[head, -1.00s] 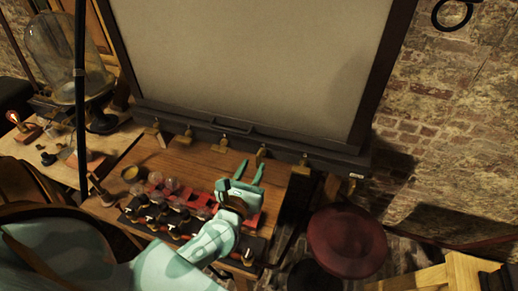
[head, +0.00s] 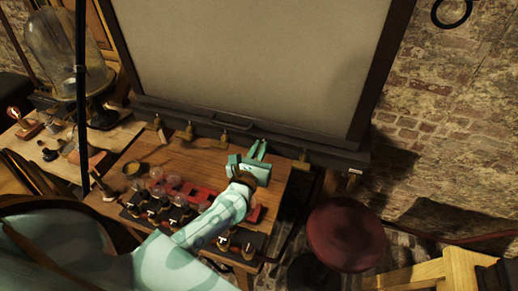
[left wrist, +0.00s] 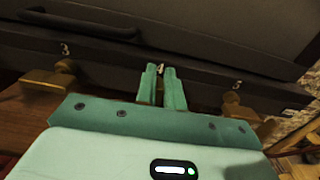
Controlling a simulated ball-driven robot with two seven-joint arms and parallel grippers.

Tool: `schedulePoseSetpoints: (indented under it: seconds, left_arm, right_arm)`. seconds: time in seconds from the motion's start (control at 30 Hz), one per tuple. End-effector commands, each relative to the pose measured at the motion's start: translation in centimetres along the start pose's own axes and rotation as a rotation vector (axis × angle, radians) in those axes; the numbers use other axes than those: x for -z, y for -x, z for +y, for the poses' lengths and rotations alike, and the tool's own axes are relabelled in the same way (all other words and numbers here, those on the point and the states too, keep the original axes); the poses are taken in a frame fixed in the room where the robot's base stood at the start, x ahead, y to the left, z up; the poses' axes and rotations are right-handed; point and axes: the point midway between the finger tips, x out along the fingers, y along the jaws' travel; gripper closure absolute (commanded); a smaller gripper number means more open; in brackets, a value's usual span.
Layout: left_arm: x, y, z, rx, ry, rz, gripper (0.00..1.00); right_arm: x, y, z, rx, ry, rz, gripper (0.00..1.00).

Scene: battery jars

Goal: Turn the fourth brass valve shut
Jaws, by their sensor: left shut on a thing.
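A row of brass valves runs along the dark lower ledge of the large framed panel. In the left wrist view the numbers 3, 4 and 5 show on the ledge. My left gripper (head: 258,150) is shut on the fourth brass valve (left wrist: 159,92), below the number 4. The fingers (left wrist: 161,72) hide most of this valve, so its handle angle is hard to tell. The third valve (left wrist: 52,82) is to the left, the fifth valve (left wrist: 238,108) to the right. My right gripper is not in view.
The wooden table (head: 190,160) carries a row of jars with dark tops (head: 160,205) and red parts in front of the ledge, under my left arm. A red round stool (head: 343,235) stands at the right. A glass dome (head: 55,55) stands at the far left.

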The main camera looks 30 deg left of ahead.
Motion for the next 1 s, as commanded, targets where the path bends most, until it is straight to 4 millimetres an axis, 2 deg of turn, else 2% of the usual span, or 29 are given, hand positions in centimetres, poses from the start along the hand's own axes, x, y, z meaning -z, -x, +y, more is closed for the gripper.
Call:
schedulePoseSetpoints:
  seconds: [0.37, 1.0]
  left_arm:
    - [-0.1, 0.0, -0.3, 0.0, -0.106, 0.002, 1.0]
    - [0.4, 0.0, -1.6, 0.001, -0.678, 0.002, 1.0]
  right_arm:
    - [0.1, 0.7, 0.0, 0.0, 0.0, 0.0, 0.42]
    - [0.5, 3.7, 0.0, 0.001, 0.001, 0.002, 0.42]
